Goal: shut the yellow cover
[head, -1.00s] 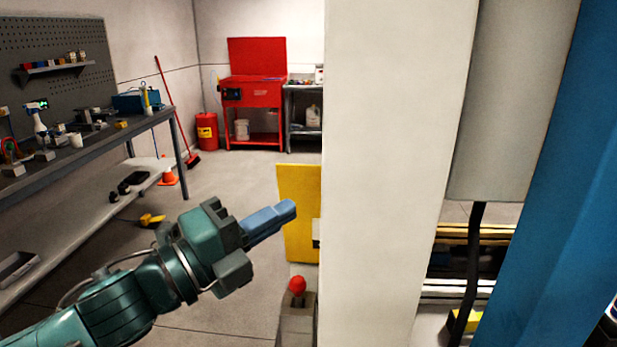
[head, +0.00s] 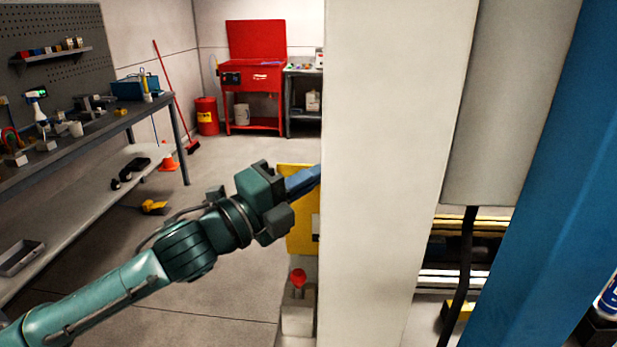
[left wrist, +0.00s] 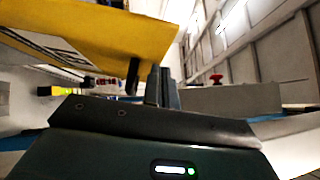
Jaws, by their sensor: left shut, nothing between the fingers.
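The yellow cover (head: 303,238) is an upright flat panel at the left edge of the white column, which hides its right side. It sticks out into the room, so it stands open. In the left wrist view the cover (left wrist: 125,32) fills the upper left, close to the fingers. My left gripper (head: 313,178) is shut and empty, its blue fingers in front of the cover's upper part, tips at the column edge. The shut fingers also show in the left wrist view (left wrist: 154,72). I cannot tell whether they touch the cover. My right gripper is not in view.
The white column (head: 385,180) blocks the view right of the cover. A red knob (head: 298,277) on a grey post stands just below the cover. A long workbench (head: 85,142) runs along the left. The floor between is mostly clear.

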